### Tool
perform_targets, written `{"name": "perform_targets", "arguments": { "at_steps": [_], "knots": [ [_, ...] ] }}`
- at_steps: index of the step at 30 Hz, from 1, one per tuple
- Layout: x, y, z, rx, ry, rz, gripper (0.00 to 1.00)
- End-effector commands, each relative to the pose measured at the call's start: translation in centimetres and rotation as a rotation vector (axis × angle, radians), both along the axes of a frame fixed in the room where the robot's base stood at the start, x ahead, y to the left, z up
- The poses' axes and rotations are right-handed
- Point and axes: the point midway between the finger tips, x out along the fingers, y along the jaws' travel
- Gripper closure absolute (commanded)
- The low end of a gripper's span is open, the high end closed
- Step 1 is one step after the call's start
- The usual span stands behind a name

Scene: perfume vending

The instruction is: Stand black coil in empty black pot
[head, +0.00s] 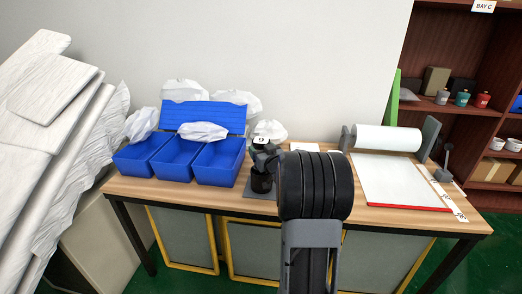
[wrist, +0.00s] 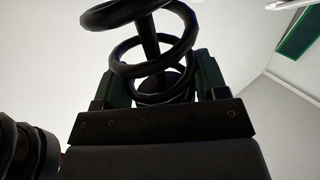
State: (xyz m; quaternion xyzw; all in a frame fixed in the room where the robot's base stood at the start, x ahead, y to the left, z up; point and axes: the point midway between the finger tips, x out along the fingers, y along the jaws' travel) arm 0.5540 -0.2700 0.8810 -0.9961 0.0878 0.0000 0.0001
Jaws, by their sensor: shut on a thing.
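In the wrist view my gripper (wrist: 152,88) is shut on the black coil (wrist: 150,45). The coil has open loops around a central stem and extends up out of the frame. In the head view my gripper (head: 264,160) is small and dark, partly hidden by my own arm. It is right above a black pot (head: 261,183) on the worktable. I cannot tell whether the coil touches the pot, and the pot's inside is hidden.
The pot stands on a grey mat (head: 256,212) on the wooden table (head: 300,214). Blue bins (head: 219,163) with white bags are to the left. A paper roll (head: 388,139) and a white board with a red edge (head: 398,182) are to the right. A shelf stands at the far right.

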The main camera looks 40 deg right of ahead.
Motion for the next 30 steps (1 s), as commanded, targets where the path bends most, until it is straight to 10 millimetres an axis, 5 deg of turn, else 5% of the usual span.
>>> {"name": "perform_targets", "arguments": {
  "at_steps": [6, 7, 16, 25, 30],
  "knots": [
    [0.0, 0.0, 0.1, 0.0, -0.001, 0.0, 0.61],
    [0.0, 0.0, 0.1, 0.0, -0.001, 0.0, 0.33],
    [0.0, 0.0, 0.0, 0.0, -0.001, 0.0, 0.04],
    [-0.3, 0.0, 0.0, 0.0, 0.001, -0.001, 0.04],
    [-2.5, 0.4, 0.1, 0.0, 0.001, -0.002, 0.04]
  ]
}}
